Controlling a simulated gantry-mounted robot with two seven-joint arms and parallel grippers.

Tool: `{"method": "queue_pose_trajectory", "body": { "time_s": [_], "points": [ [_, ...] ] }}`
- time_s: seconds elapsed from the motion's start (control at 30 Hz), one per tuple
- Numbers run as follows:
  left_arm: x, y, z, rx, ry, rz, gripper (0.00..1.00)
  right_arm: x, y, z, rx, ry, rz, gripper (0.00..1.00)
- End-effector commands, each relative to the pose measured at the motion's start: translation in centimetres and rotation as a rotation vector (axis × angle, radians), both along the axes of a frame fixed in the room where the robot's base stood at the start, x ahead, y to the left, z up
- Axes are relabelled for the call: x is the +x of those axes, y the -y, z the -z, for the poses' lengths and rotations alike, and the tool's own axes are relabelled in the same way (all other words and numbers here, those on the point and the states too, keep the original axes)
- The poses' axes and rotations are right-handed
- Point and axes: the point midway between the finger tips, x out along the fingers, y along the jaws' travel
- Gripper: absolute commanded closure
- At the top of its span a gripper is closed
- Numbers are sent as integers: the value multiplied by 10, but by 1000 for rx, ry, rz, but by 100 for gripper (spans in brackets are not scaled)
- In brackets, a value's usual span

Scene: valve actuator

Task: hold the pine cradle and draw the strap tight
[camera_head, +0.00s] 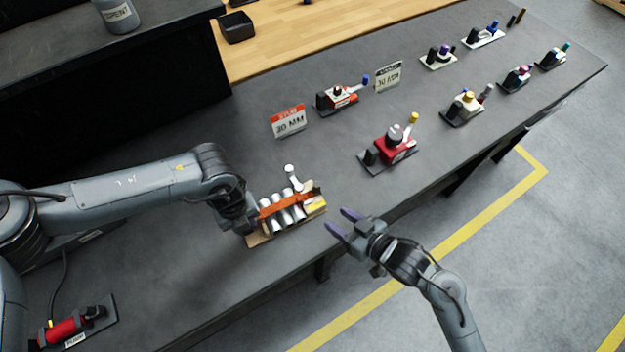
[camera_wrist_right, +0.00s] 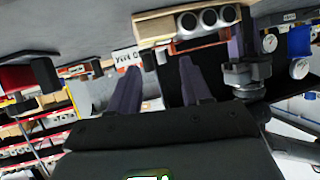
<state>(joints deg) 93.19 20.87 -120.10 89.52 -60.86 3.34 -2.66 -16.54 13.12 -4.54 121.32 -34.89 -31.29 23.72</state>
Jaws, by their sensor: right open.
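The pine cradle (camera_head: 258,239) lies near the table's front edge, with several grey cylinders (camera_head: 283,216) in it. An orange-red strap (camera_head: 272,209) runs across the cylinders, and a white-topped lever (camera_head: 294,178) stands behind it. The right wrist view shows the cradle's pale wood (camera_wrist_right: 156,27), the cylinder ends (camera_wrist_right: 208,18) and part of the strap (camera_wrist_right: 190,47). My right gripper (camera_head: 341,220) is open and empty, apart from the cradle's right end.
Several small units line the table's far right. A red tool (camera_head: 65,330) lies at lower left. The table between cradle and red unit is clear.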

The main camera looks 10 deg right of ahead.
Motion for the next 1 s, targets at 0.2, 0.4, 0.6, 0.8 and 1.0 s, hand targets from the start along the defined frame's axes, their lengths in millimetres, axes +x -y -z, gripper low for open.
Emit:
{"method": "queue_pose_trajectory", "body": {
  "time_s": [0.2, 0.4, 0.6, 0.8, 1.0],
  "points": [
    [-1, -3, 4, 6, -2, -4, 100, 34, 9, -24, -33, 72, -5, 52],
    [0, -3, 4, 6, -2, -4, 100, 52, 1, -26, -33, 89, -3, 52],
    [-1, -3, 4, 6, -1, -5, 100, 77, -16, -14, -32, 88, -3, 52],
    [-1, -3, 5, 6, -1, -5, 100, 103, -33, -1, -33, 88, -2, 52],
    [-1, -3, 5, 7, -1, -5, 100, 121, -46, 9, -34, 88, -2, 52]
  ]
}}
